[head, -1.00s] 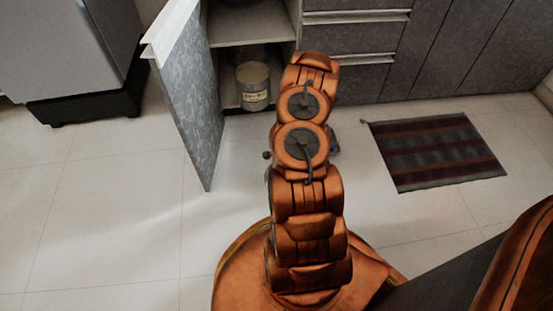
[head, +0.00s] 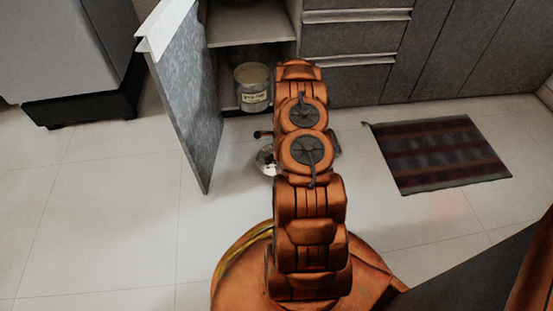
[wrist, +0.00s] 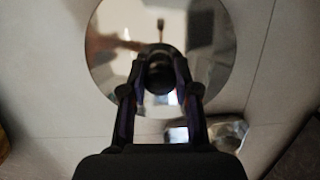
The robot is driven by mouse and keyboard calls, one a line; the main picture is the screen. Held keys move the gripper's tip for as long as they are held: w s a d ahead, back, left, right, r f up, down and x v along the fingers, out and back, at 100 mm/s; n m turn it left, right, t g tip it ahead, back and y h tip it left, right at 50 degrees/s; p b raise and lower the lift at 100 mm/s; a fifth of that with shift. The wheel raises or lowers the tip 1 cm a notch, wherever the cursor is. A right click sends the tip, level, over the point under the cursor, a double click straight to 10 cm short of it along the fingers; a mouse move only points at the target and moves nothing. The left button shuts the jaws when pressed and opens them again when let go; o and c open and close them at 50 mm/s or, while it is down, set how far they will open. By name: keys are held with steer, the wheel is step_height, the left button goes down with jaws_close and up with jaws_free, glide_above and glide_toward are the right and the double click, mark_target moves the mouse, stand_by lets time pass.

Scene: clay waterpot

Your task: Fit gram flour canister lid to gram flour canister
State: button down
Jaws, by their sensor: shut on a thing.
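The gram flour canister (head: 254,98), a pale cylinder with a label, stands upright on the cabinet's lower level behind the open door. Whether its top is open is too small to tell. The lid is a round shiny disc with a dark knob; it shows in the wrist view (wrist: 211,40) and partly, left of my arm, in the head view (head: 266,164). My gripper (wrist: 160,72) is shut on the lid's knob. In the head view the gripper is mostly hidden behind my arm. The lid is apart from the canister, in front of the cabinet.
The open cabinet door (head: 180,95) juts out left of the canister, and a shelf (head: 245,28) lies above it. Closed drawers (head: 350,55) are to the right. A striped mat (head: 440,155) lies on the floor at right. A shiny object (wrist: 228,132), unclear, shows below the lid.

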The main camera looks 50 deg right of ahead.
step_height(320, 180, down, 2)
steer(key=shift+f+b, duration=0.15)
steer(key=shift+b, duration=0.4)
steer(key=shift+f, duration=0.35)
steer(key=shift+f, duration=0.1)
steer(key=c, duration=0.9)
jaws_free()
steer(key=shift+f, duration=0.1)
steer(key=shift+o, duration=0.2)
steer(key=shift+f, duration=0.1)
